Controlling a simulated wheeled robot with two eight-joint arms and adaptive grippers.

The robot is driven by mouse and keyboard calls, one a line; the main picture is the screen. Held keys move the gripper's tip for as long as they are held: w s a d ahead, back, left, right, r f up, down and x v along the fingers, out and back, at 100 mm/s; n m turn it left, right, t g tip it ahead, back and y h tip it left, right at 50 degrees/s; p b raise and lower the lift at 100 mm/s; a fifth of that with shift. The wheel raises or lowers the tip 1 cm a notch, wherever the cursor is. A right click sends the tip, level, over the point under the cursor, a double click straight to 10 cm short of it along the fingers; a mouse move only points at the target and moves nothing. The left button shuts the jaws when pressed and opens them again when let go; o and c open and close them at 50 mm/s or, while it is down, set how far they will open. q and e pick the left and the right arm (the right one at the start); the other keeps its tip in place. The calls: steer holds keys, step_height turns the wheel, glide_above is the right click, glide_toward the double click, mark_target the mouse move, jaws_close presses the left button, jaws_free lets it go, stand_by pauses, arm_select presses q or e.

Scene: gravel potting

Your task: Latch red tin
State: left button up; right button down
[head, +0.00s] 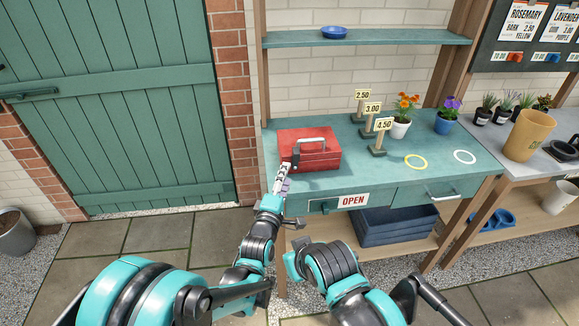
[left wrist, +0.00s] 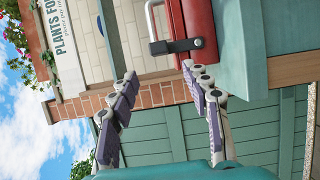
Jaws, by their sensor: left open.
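In the left wrist view, part of the tin (left wrist: 194,20) shows at the top, with the handle (left wrist: 151,18) and a dark latch (left wrist: 176,46). I cannot tell whether the latch is fastened. My left gripper (head: 284,178) is open and empty at the tin's near left corner. Its fingers (left wrist: 159,72) spread just short of the latch, apart from it. My right arm shows low in the head view, but its fingers do not.
Price signs (head: 378,136) and flower pots (head: 399,127) stand right of the tin. A yellow ring (head: 416,168) and a white ring (head: 464,150) lie on the bench (head: 395,167). An OPEN sign (head: 353,200) hangs on its front edge. A shelf (head: 400,38) runs above.

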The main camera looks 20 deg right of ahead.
arm_select(q)
steer(key=v, duration=0.3)
steer(key=shift+w, duration=0.1)
stand_by(0.3)
steer(key=s+a+r+m+g+y, duration=0.1)
steer(key=a+m+y, duration=0.2)
steer(key=a, duration=0.9)
steer(key=s+a+r+m+g+y, duration=0.15)
steer(key=a+y, duration=0.25)
steer(key=a, duration=0.8)
steer(key=s+a+f+m+g+y, duration=0.2)
steer(key=s+a+m, duration=0.1)
steer(key=s+a, duration=0.6)
steer(key=s+a+f+m+g+y, duration=0.2)
steer(key=s+a+f+m, duration=0.1)
steer(key=s+a, duration=0.5)
steer(key=shift+s+a+f+g, duration=0.2)
steer(key=shift+s+a+g, duration=0.15)
steer(key=shift+a, duration=0.05)
